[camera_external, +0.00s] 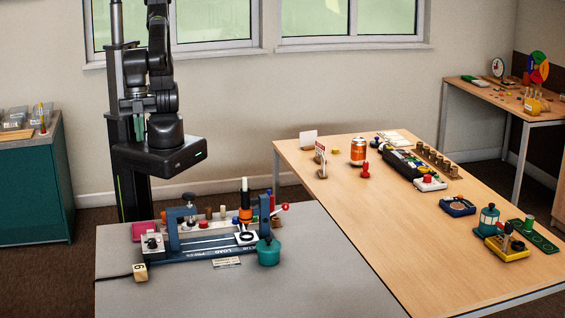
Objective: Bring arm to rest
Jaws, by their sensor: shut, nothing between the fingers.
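My arm (161,75) stands beside the dark column at the left, behind the grey table. It rises from its black mount and runs out through the top edge of the picture. My gripper is not in view, so I cannot see its fingers or its height. No part of the visible arm touches the tables or the objects on them.
The wooden table (380,230) carries an orange can (358,150) and several small items. A teal cabinet (35,190) stands left.

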